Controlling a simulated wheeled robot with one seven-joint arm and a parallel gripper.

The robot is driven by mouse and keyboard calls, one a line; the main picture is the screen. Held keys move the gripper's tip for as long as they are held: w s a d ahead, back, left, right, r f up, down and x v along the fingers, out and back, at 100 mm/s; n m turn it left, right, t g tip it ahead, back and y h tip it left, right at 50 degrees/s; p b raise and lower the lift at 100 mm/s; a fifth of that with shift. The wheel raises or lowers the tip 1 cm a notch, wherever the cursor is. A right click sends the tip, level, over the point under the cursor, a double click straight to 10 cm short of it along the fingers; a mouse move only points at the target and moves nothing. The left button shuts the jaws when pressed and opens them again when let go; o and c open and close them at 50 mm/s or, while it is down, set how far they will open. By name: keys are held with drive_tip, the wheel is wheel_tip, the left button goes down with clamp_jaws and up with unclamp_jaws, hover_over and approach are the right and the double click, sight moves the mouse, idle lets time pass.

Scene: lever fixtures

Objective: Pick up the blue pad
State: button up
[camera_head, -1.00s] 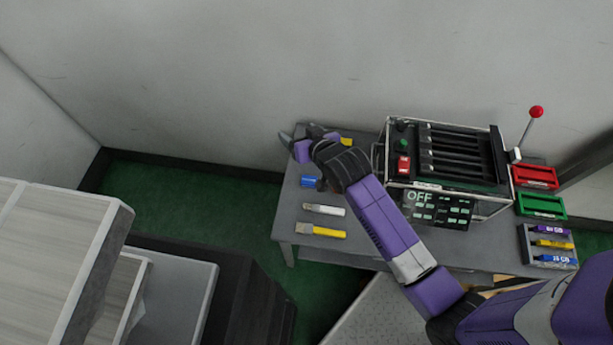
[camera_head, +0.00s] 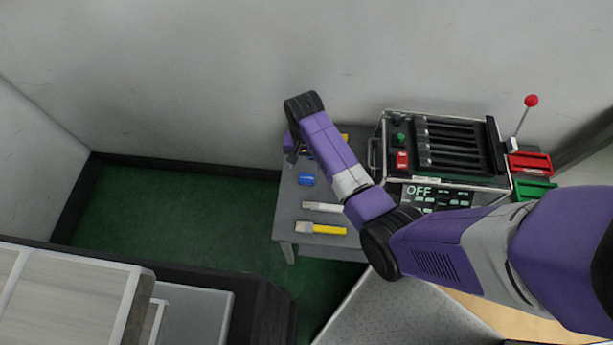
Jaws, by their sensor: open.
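The blue pad (camera_head: 306,179) lies on the left part of the grey table, in plain view. My gripper (camera_head: 292,157) hangs from the bent wrist at the table's left edge, just above and left of the blue pad in the picture. It points downward, is open, and looks empty. It is small and partly hidden by my purple forearm, and I see no contact with the pad.
A white-handled piece (camera_head: 322,207) and a yellow-handled piece (camera_head: 322,228) lie in front of the pad. A black lever box (camera_head: 450,150) stands to the right, with a red tray (camera_head: 530,163) and a green tray (camera_head: 535,187) beside it.

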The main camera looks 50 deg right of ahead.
sight(307, 173)
drive_tip(key=f, duration=0.5)
drive_tip(key=shift+s+d+f, duration=0.2)
drive_tip(key=shift+s+d, duration=0.05)
drive_tip(key=shift+s, duration=0.05)
drive_tip(key=c, duration=1.5)
drive_tip(key=shift+c, duration=0.2)
drive_tip(key=shift+r, duration=0.15)
wheel_tip(307, 173, up, 20)
drive_tip(key=p, duration=0.1)
drive_tip(key=shift+p, duration=0.3)
